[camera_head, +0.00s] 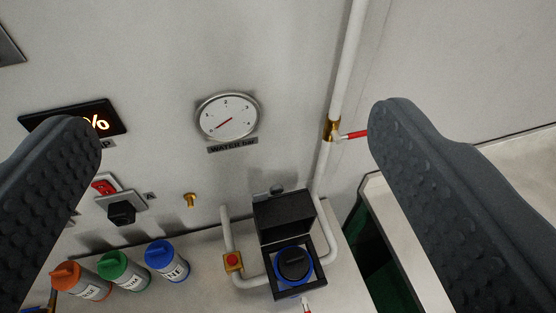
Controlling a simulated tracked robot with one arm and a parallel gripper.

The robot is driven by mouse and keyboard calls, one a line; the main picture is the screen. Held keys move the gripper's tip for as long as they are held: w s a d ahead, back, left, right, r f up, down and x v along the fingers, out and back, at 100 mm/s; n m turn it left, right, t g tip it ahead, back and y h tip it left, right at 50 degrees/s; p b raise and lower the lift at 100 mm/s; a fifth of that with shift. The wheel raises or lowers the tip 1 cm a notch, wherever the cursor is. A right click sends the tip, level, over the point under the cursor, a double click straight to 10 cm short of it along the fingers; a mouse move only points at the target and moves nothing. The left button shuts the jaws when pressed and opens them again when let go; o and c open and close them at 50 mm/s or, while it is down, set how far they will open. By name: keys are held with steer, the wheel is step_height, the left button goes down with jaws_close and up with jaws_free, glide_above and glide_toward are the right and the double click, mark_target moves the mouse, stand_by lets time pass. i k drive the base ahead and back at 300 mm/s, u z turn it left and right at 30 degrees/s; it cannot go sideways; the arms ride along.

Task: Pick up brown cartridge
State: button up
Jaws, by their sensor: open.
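My gripper (236,118) is open, with its two dark grey padded fingers wide apart at the left and right and nothing between them. Three grey labelled cartridges stand in a row on the ledge at the lower left. One has an orange or orange-brown cap (66,274), one a green cap (112,264) and one a blue cap (158,253). No cartridge looks plainly brown; the orange-capped one is closest in colour. The left finger is above and left of the row in the picture. A small orange and blue thing at the lower left edge is mostly cut off.
A black box (284,217) with its lid up holds a round black cap with a blue ring (293,265). White pipes (347,60) with a red-handled valve run beside it. A round gauge (227,117), a display (97,122) and a black knob (121,213) are on the panel.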

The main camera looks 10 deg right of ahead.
mark_target(294, 262)
steer(key=u, duration=0.45)
steer(key=k, duration=1.2)
steer(key=u, duration=0.45)
steer(key=i, duration=0.8)
steer(key=z, duration=0.1)
